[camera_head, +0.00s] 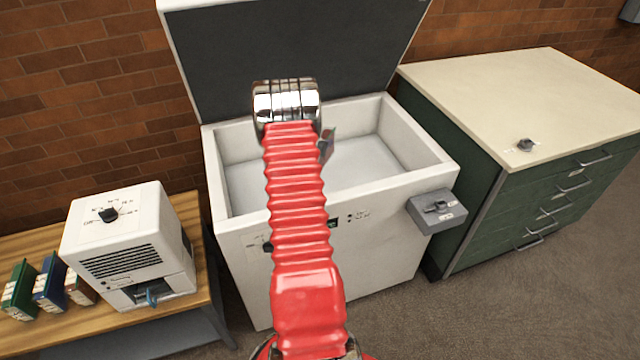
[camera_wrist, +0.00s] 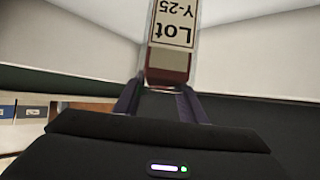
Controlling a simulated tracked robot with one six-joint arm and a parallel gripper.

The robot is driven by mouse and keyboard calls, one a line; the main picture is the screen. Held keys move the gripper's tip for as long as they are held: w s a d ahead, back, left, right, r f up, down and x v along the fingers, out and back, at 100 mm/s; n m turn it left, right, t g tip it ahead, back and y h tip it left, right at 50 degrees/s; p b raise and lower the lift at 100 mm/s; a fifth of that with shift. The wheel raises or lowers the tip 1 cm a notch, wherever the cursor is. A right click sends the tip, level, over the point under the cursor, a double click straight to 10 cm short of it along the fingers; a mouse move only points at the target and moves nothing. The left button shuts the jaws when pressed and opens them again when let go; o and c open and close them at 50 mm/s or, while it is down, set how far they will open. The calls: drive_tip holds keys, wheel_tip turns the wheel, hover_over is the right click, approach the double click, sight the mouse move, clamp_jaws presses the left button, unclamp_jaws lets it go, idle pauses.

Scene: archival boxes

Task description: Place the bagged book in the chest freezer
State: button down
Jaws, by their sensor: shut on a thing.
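The chest freezer (camera_head: 385,245) is white and stands in the middle of the head view with its dark-lined lid (camera_head: 215,60) raised. Its pale inside floor (camera_head: 365,158) looks empty where it shows. My arm reaches over the front wall and hides part of the opening. The bagged book (camera_head: 327,146) shows as a small sliver just right of my arm, over the opening. In the wrist view, the book (camera_wrist: 172,32) has an upside-down "Lot Y-25" label and a dark red lower part. My gripper (camera_wrist: 158,96) is shut on it. Its height above the freezer floor is hard to tell.
A grey control box (camera_head: 436,209) juts from the freezer's right front. A green cabinet (camera_head: 520,85) with a pale top stands at right. At left, a wooden bench (camera_head: 190,225) holds a white machine (camera_head: 120,240) and several small books or boxes (camera_head: 48,285).

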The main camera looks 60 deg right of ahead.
drive_tip(key=shift+d+f, duration=0.1)
drive_tip(key=shift+f, duration=2.9)
drive_tip(key=shift+s+f, duration=0.1)
drive_tip(key=shift+f, duration=1.8)
drive_tip(key=c, duration=1.1)
unclamp_jaws()
drive_tip(key=shift+f, duration=0.15)
drive_tip(key=shift+v, duration=3.85)
